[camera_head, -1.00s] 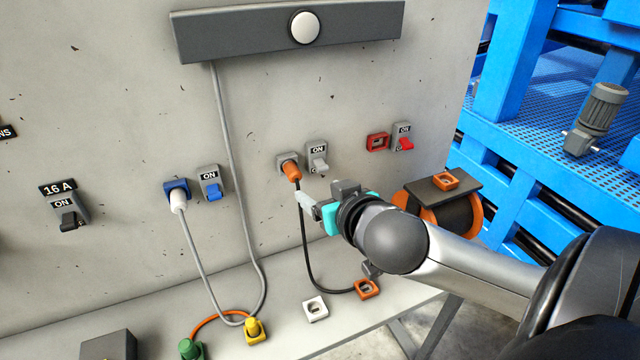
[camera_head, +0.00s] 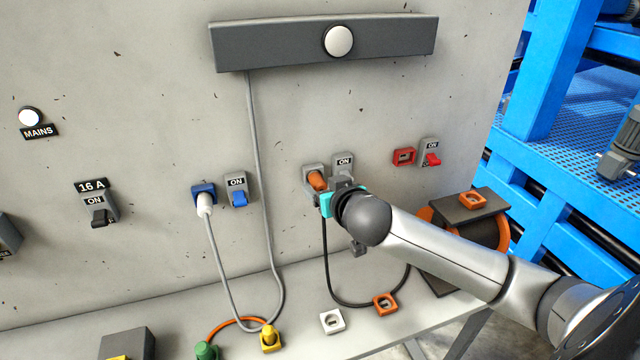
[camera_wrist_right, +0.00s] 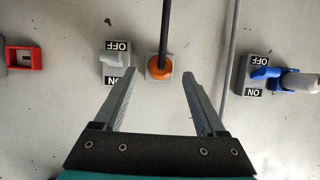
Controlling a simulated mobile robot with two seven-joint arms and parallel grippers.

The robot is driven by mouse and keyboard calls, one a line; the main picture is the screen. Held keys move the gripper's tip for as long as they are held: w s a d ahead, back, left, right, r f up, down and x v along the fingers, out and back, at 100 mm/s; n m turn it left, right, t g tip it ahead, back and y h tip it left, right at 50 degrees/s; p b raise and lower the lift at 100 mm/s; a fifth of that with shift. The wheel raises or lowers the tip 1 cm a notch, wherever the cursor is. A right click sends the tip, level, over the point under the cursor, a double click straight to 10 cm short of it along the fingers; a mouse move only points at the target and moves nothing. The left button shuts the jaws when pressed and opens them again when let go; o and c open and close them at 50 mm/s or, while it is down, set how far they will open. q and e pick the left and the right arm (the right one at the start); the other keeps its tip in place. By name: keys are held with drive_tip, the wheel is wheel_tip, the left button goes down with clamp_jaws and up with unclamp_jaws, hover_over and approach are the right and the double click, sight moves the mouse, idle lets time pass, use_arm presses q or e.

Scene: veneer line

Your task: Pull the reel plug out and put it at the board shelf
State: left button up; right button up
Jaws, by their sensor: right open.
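The orange plug (camera_head: 317,181) sits in a grey socket on the upright board, and a black cable (camera_head: 327,260) hangs from it. In the right wrist view the orange plug (camera_wrist_right: 159,70) lies between the open fingers, near their tips. My right gripper (camera_head: 324,192) is open at the plug; no contact can be made out. The board shelf (camera_head: 300,312) is the pale ledge along the foot of the board. The reel (camera_head: 490,228), orange and black, is partly hidden behind my right arm. My left gripper is not in view.
A grey switch (camera_head: 343,163) is right beside the plug's socket. A blue socket (camera_head: 203,190) holds a white plug. Bare shelf shows between yellow and white.

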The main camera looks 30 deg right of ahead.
sight(321, 185)
drive_tip(key=shift+x, duration=1.5)
clamp_jaws()
drive_tip(key=shift+s+a+p, duration=0.2)
drive_tip(key=shift+s+p, duration=0.1)
drive_tip(key=shift+s, duration=0.45)
drive_tip(key=shift+s+a+p, duration=0.15)
drive_tip(key=shift+s+p, duration=0.1)
drive_tip(key=shift+s, duration=0.5)
drive_tip(key=shift+s+a+p, duration=0.2)
drive_tip(key=shift+s+p, duration=0.1)
drive_tip(key=shift+s, duration=0.45)
